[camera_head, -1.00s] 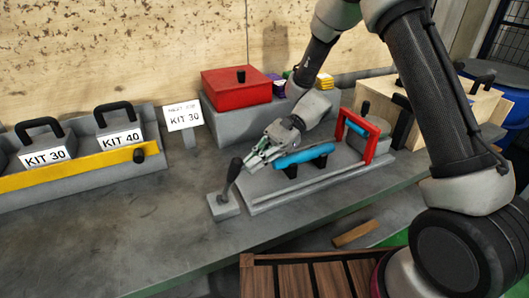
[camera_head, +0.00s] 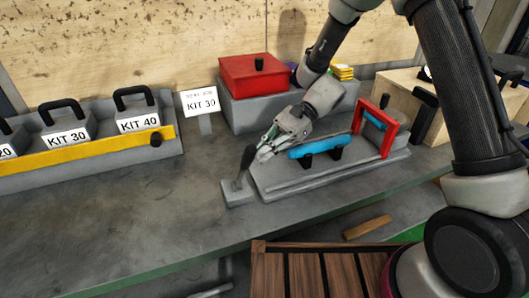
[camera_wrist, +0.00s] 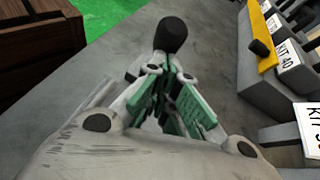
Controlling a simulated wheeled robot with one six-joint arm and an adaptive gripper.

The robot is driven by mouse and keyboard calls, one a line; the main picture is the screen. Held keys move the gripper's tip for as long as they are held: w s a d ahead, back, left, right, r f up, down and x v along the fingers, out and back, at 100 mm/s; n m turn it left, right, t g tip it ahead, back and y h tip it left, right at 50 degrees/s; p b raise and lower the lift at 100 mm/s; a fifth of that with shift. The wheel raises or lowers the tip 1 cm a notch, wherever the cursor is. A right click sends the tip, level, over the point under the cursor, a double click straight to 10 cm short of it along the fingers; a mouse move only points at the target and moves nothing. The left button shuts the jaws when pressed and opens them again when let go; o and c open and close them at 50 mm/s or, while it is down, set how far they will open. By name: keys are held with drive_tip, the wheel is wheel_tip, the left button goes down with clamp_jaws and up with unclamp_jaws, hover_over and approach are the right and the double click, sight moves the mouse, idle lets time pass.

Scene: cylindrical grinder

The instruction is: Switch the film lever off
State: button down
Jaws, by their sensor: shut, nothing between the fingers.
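The lever (camera_head: 247,163) has a thick black handle on a small grey base plate (camera_head: 239,193), at the left end of the grey fixture on the bench. Its handle leans slightly right in the head view. My gripper (camera_head: 264,152) is shut and empty, just right of the handle's upper part. In the wrist view, the lever's black knob (camera_wrist: 171,35) stands straight beyond the green-padded fingers of my gripper (camera_wrist: 168,80). The fingers hide the lower lever there. I cannot tell whether they touch the handle.
A blue bar (camera_head: 316,149) and a red frame (camera_head: 386,130) stand on the fixture right of the lever. A red box (camera_head: 250,78) sits behind. A kit rack with a yellow rail (camera_head: 95,148) is at left. The bench front (camera_head: 130,225) is clear.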

drive_tip(key=s+a+r+t+h, duration=0.2)
drive_tip(key=a+h, duration=0.3)
drive_tip(key=a, duration=0.3)
drive_tip(key=shift+s+r+m+t+h, duration=0.4)
drive_tip(key=shift+s+r, duration=0.25)
drive_tip(key=shift+r, duration=0.05)
idle(0.3)
